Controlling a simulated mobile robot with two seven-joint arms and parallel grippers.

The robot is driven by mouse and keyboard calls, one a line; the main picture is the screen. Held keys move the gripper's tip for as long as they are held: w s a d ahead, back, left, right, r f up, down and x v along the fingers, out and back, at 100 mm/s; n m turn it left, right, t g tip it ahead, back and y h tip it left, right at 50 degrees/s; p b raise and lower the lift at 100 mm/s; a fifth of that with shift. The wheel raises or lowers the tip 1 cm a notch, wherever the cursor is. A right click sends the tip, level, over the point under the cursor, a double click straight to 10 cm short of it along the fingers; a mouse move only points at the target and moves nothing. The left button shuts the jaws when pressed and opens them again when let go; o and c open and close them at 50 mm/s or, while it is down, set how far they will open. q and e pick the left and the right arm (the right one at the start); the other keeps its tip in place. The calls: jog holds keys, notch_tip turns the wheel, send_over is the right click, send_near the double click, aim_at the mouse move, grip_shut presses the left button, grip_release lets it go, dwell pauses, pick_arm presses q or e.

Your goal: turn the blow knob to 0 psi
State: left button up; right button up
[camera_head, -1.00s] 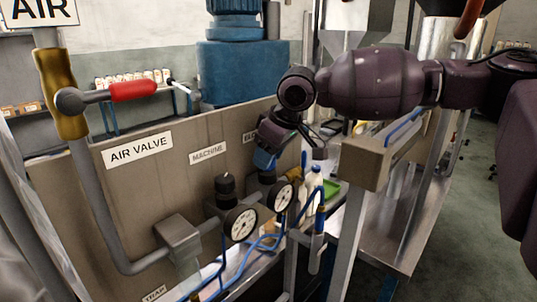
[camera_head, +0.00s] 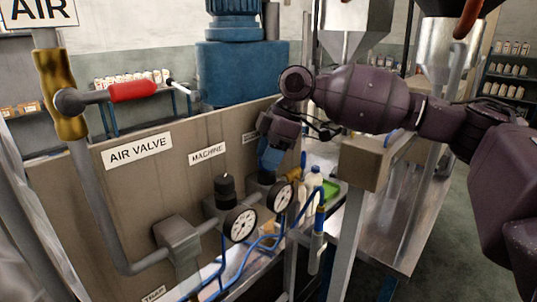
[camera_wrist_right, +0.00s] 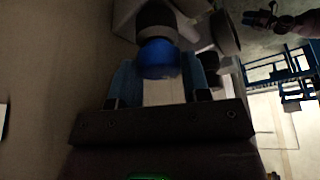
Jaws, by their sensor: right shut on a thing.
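The blow knob (camera_wrist_right: 158,60) shows as a round blue cap between the two fingers in the right wrist view. In the head view it is mostly hidden behind my right gripper (camera_head: 270,158), which reaches down to the rear regulator from above. My right gripper (camera_wrist_right: 160,82) is shut on the knob, with a blue finger on each side of it. The gauge beside this regulator (camera_head: 280,196) faces the camera, but its needle is too small to read.
The machine regulator with a black knob (camera_head: 224,186) and its gauge (camera_head: 241,224) stand just left of the held knob. The brown panel (camera_head: 140,185) is close behind. Blue hoses (camera_head: 238,268) hang below. A red-handled air valve (camera_head: 132,91) is at left.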

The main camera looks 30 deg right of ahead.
jog(key=shift+n, duration=0.3)
jog(key=o, duration=0.9)
jog(key=m+t, duration=0.1)
jog(key=m, duration=0.3)
jog(key=shift+h, duration=0.4)
jog(key=m, duration=0.2)
jog(key=m+t+h, duration=0.1)
jog(key=m, duration=0.1)
jog(key=shift+s+m+t, duration=0.1)
jog(key=shift+m+t, duration=0.2)
jog(key=shift+m, duration=0.1)
jog(key=m+h, duration=0.1)
jog(key=m, duration=0.3)
jog(key=shift+a+t, duration=0.15)
jog(key=shift+t, duration=0.15)
jog(key=shift+m+h, duration=0.6)
jog(key=shift+m, duration=0.3)
